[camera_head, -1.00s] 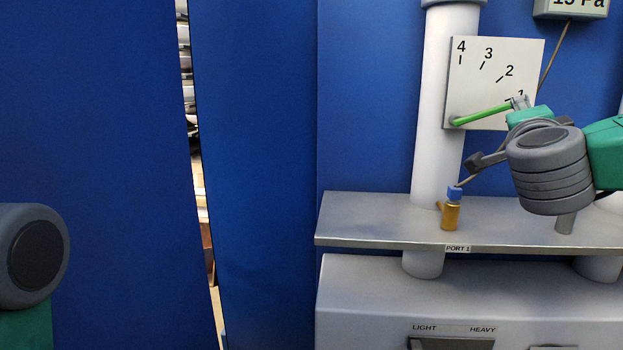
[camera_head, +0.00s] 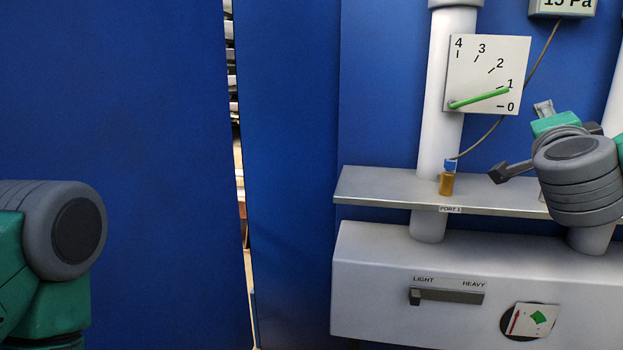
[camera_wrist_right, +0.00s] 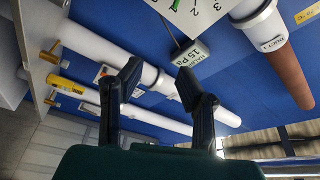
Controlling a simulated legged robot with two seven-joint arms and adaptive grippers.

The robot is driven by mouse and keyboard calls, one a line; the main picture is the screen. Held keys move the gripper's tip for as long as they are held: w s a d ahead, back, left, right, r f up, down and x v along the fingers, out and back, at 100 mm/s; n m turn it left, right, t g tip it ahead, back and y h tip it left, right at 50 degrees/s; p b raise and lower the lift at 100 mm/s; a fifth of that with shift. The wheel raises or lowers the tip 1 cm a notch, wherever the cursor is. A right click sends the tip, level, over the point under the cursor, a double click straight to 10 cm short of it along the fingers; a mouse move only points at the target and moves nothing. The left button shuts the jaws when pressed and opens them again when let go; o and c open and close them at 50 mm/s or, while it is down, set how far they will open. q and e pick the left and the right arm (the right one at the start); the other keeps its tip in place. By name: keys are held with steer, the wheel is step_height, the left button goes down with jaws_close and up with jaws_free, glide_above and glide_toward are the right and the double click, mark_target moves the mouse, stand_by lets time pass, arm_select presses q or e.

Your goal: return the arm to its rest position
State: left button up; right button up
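My right arm (camera_head: 578,175) is at the right of the head view, in front of the metal shelf. In the right wrist view, my right gripper (camera_wrist_right: 158,78) has its two dark fingers spread with nothing between them. It is clear of the brass fitting with a blue cap (camera_head: 447,180) on the shelf. My left arm (camera_head: 65,235) shows at the lower left of the head view; its gripper is out of the picture.
A metal shelf (camera_head: 385,186) marked PORT 1 crosses white columns. Above it is a dial plate (camera_head: 490,60) with a green pointer near 1. Below is a white box (camera_head: 375,270) with a LIGHT/HEAVY slider (camera_head: 448,296). Blue panel (camera_head: 130,90) fills the left.

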steer(key=s+a+f+n+g+y, duration=0.1)
steer(key=a+f+n+y, duration=0.25)
steer(key=f, duration=0.75)
steer(key=s+a+f+n+g+y, duration=0.1)
steer(key=a+f+n+g+y, duration=0.25)
steer(key=f, duration=0.75)
steer(key=s+a+f+n+y, duration=0.15)
steer(key=a+f+n, duration=0.35)
steer(key=f, duration=0.6)
steer(key=s+a+f+n+g+y, duration=0.15)
steer(key=s+f+n+g, duration=0.3)
steer(key=s+f, duration=0.9)
steer(key=s+d+f+n+g, duration=0.1)
steer(key=s+f+g, duration=0.2)
steer(key=s+f, duration=0.2)
steer(key=s+d+f+n+g, duration=0.1)
steer(key=s+f+g, duration=0.3)
steer(key=s, duration=0.7)
steer(key=shift+s+d+f+n, duration=0.25)
steer(key=shift+s+f+n, duration=0.05)
steer(key=shift+f+n, duration=0.35)
steer(key=shift+w, duration=0.15)
